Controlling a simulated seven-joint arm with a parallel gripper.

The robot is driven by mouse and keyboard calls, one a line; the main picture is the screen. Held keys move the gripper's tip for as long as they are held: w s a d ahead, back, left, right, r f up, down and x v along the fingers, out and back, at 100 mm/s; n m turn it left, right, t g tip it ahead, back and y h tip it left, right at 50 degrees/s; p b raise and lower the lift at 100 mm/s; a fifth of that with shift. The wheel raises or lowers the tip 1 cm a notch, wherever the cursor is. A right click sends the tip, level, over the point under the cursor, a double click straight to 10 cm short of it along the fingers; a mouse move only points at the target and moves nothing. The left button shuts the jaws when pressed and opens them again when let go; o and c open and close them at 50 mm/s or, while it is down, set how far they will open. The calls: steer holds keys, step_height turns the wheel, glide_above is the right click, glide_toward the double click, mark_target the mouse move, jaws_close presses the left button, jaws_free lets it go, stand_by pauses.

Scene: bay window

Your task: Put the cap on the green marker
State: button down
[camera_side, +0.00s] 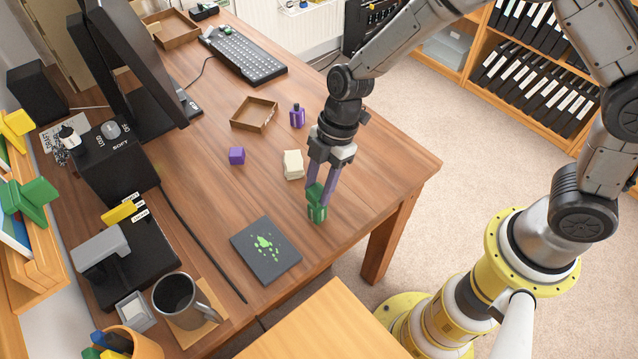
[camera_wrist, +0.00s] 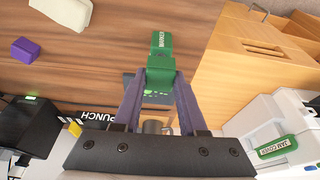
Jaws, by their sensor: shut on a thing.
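My gripper (camera_side: 316,187) is over the front right part of the wooden desk, fingers pointing down, shut on a small green piece that looks like the cap (camera_wrist: 161,73). The green marker (camera_side: 317,211), a short stout body, stands at the fingertips near the desk's right edge. In the wrist view the marker (camera_wrist: 161,42) shows just beyond the held cap, with white lettering on it. The cap and marker look lined up and very close. I cannot tell whether the cap is seated on the marker or only touching it.
A dark notebook with green splatter (camera_side: 258,262) lies front left of the marker. A cream block (camera_side: 293,165), purple cube (camera_side: 236,156), purple bottle (camera_side: 297,117) and shallow tray (camera_side: 235,124) stand farther back. A mug (camera_side: 190,312) is at front left. The desk edge is close on the right.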

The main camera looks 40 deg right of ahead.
jaws_free()
stand_by(0.5)
steer(key=shift+r, duration=3.5)
steer(key=shift+c, duration=0.3)
jaws_close()
